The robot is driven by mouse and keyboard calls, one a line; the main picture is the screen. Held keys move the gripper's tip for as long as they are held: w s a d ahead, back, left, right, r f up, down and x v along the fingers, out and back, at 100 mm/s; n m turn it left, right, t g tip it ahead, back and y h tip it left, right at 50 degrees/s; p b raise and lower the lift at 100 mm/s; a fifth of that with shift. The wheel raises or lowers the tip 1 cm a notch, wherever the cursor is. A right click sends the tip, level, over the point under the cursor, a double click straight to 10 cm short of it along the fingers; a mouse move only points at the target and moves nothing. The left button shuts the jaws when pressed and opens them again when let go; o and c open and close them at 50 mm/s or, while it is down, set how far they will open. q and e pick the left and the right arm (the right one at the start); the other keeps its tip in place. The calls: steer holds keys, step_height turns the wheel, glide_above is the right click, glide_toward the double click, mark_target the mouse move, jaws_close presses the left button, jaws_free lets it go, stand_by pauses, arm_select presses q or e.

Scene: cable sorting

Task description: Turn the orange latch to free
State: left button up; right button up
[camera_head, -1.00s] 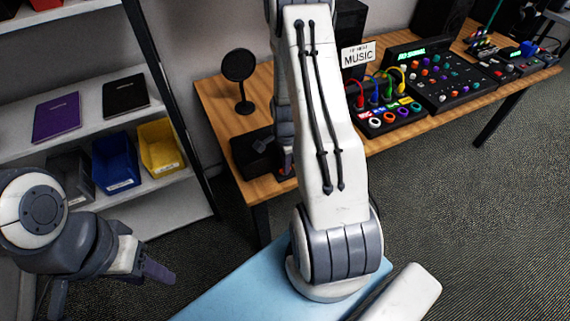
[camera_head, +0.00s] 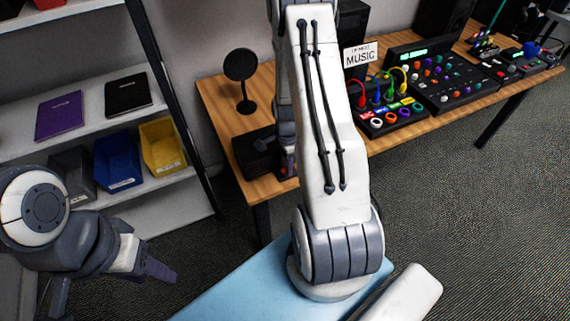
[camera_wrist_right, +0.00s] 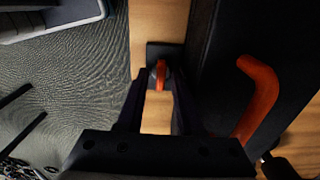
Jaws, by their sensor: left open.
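The orange latch (camera_wrist_right: 160,74) sits on a small dark plate at the edge of a wooden table, in the right wrist view. My right gripper (camera_wrist_right: 160,82) has its two dark fingers on either side of the latch, with the tips close to it. Whether they touch it is too dark to tell. In the head view my right arm's long white link hides most of this spot. My left gripper (camera_head: 158,269) is open and empty at the lower left, over the floor and away from the table.
A black box (camera_head: 254,153) stands beside the latch; an orange handle (camera_wrist_right: 262,96) shows on it in the wrist view. A round black disc on a stand (camera_head: 241,80) is behind. Music gear (camera_head: 440,85) fills the table's right. A shelf with bins (camera_head: 117,160) stands left.

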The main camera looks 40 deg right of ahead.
steer(key=shift+w, duration=0.15)
steer(key=n, duration=0.3)
steer(key=shift+n, duration=0.4)
steer(key=n+b, duration=0.1)
steer(key=n, duration=0.8)
steer(key=shift+b, duration=0.4)
steer(key=n+b, duration=0.1)
steer(key=n, duration=0.4)
steer(key=shift+f, duration=0.1)
step_height(320, 180, up, 10)
steer(key=r, duration=0.1)
steer(key=s+a+r+n+p, duration=0.1)
steer(key=a+r, duration=0.4)
steer(key=a, duration=0.7)
steer(key=s+a+r+n+p, duration=0.1)
steer(key=s+a+r+n, duration=0.3)
steer(key=a, duration=0.8)
steer(key=shift+s+r+n+y+p, duration=0.25)
steer(key=shift+r+n, duration=0.35)
steer(key=shift+r, duration=0.3)
